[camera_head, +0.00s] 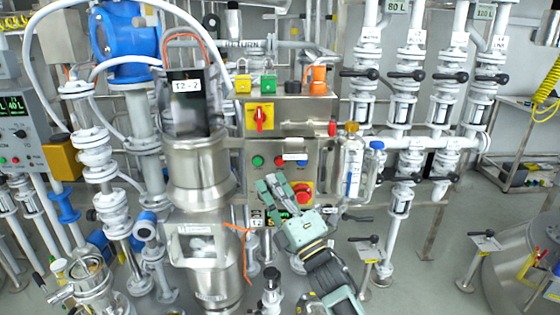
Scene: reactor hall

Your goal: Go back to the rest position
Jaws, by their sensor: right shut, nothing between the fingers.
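My right gripper (272,185) is in the middle of the head view, its arm coming up from the bottom right. Its fingers are shut with nothing held. They are in front of the lower part of the steel control panel (270,150), just left of a red knob on a yellow plate (304,192). I cannot tell whether the fingers touch the panel. The gripper and arm hide part of what lies behind them. My left gripper is not in view.
A steel vessel (199,185) labelled T2-2 stands left of the panel. Two clear bottles (355,168) hang right of it. White pipes with black-handled valves (406,75) fill the right back. A large steel tank (510,265) stands at the right. Grey floor (435,285) shows between.

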